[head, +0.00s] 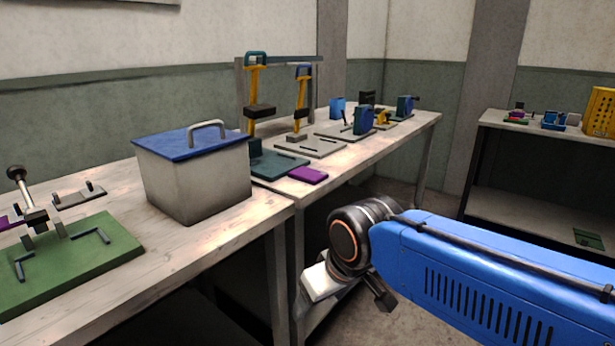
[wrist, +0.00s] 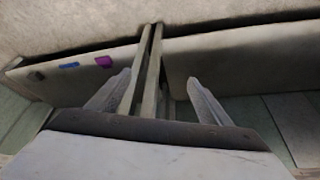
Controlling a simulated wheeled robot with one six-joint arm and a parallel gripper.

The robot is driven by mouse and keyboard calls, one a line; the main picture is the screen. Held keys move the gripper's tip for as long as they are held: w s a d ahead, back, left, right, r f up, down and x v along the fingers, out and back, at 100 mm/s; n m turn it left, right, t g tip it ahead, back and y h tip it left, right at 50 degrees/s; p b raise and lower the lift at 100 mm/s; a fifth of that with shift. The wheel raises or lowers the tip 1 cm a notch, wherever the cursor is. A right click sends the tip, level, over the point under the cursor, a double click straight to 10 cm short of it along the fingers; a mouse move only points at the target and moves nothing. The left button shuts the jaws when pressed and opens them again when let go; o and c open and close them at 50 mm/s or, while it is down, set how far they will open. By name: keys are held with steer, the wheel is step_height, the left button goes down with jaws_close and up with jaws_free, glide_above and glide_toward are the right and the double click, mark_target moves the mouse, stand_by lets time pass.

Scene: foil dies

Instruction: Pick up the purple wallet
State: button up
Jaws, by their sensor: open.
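A flat purple wallet (head: 308,175) lies near the front edge of the long workbench in the head view, beside a teal plate. Another purple piece (head: 5,222) is cut off at the left edge. In the wrist view, a small purple thing (wrist: 104,61) lies on a pale surface left of the fingers; I cannot tell whether it is the same wallet. My gripper (wrist: 158,82) is open and empty, its two fingers apart. In the head view it is low in front of the bench, away from the wallet, and partly hidden by my arm.
A grey box with a blue lid (head: 195,175) stands left of the wallet. A green fixture (head: 70,262) is farther left. Clamps and a grey plate (head: 318,147) stand behind the wallet. Bench legs (wrist: 150,75) show between my fingers. A second table (head: 545,135) is at right.

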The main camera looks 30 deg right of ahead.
steer(key=shift+o, duration=0.6)
steer(key=w+d+r+n+g, duration=0.1)
steer(key=w+d+r, duration=0.2)
steer(key=w+r, duration=0.65)
steer(key=w+d+r+n+g, duration=0.1)
steer(key=w+d+r, duration=0.2)
steer(key=w+r, duration=0.65)
steer(key=w+d+r+n+g, duration=0.2)
steer(key=w+d+r+g, duration=0.1)
steer(key=w+d+r, duration=0.95)
glide_above(311, 174)
steer(key=f, duration=1)
steer(key=shift+w+d+f, duration=0.3)
steer(key=shift+d+f, duration=0.1)
steer(key=shift+s+a+f, duration=0.1)
steer(key=shift+a+f, duration=0.05)
steer(key=shift+f, duration=1.2)
steer(key=shift+s+a+f, duration=0.1)
steer(key=shift+a+f, duration=0.05)
steer(key=shift+f, duration=1.15)
steer(key=c, duration=1.3)
steer(key=shift+r, duration=0.1)
